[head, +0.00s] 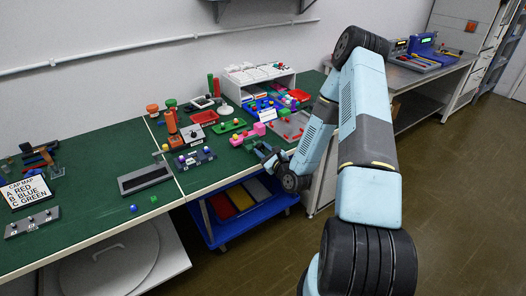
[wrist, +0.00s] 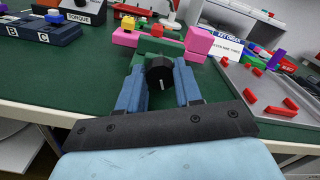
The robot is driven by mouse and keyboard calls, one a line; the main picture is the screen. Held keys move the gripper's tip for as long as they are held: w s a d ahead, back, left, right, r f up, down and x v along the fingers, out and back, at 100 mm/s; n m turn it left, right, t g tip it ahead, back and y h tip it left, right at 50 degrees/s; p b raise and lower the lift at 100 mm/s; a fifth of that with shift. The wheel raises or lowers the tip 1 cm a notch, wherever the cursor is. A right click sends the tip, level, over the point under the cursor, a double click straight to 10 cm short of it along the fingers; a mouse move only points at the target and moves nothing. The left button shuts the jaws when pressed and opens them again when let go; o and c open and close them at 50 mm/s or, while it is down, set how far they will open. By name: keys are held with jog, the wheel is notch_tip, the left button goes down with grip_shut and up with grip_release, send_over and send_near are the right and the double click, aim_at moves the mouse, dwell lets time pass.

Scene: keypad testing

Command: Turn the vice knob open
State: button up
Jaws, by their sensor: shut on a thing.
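The vice knob (wrist: 159,72) is black and round with a white mark pointing downward in the wrist view. It sits at the front of a green vice body (wrist: 160,47), with pink blocks (wrist: 198,41) beside and behind it. My gripper (wrist: 160,82) has blue fingers, one on each side of the knob, and is shut on it. In the head view my gripper (head: 266,151) is at the front edge of the green table, close to the pink block (head: 259,129). My fingers and arm hide the knob there.
A grey tray (wrist: 262,92) with red pieces lies right of the gripper in the wrist view. A dark box lettered B and C (wrist: 38,33) stands at left. Below the table is a blue bin cart (head: 243,226).

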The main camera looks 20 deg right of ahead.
jog(key=shift+a+f+n, duration=0.1)
jog(key=shift+f+n, duration=0.05)
jog(key=shift+n, duration=2.15)
jog(key=o, duration=1)
jog(key=shift+s, duration=0.1)
jog(key=shift+o, duration=0.2)
